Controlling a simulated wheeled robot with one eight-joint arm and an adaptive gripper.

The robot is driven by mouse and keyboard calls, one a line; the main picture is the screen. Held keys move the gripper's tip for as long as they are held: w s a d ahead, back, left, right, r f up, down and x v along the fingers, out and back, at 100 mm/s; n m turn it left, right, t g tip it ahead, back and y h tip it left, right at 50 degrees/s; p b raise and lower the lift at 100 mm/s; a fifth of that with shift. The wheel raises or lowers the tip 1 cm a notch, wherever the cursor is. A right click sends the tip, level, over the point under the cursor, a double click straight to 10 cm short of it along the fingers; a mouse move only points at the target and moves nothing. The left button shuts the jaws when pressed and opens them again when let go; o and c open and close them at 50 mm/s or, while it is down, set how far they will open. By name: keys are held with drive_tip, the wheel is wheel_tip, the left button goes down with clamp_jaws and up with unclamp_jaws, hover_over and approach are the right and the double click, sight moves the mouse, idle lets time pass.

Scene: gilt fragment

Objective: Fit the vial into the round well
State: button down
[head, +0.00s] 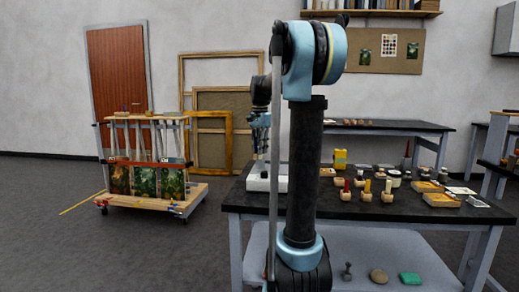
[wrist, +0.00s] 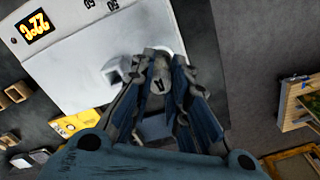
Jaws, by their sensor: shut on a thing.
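My gripper (wrist: 160,80) is shut on the vial (wrist: 160,86), whose small round grey top bears a dark mark like an "A". The vial is seen nearly end-on between the fingers. Beyond the fingertips lies a white device (wrist: 85,55) with a lit yellow display (wrist: 34,34). A pale round rim (wrist: 172,46) on it, perhaps the well, is mostly hidden by the fingers. In the head view, my gripper (head: 260,148) points down just above the white device (head: 257,184) at the table's left end. The vial is too small to make out there, and I cannot tell whether it touches the device.
The dark table (head: 400,211) holds several wooden-based items, with a yellow container (head: 340,159) behind. A yellow-topped item (wrist: 84,121) lies beside the device in the wrist view. A wheeled rack of paintings (head: 150,194) stands left, with open floor between.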

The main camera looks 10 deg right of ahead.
drive_tip(key=shift+f, duration=1.3)
drive_tip(key=c, duration=1.5)
unclamp_jaws()
drive_tip(key=shift+o, duration=0.2)
wheel_tip(320, 180, up, 12)
drive_tip(key=shift+w+f, duration=0.1)
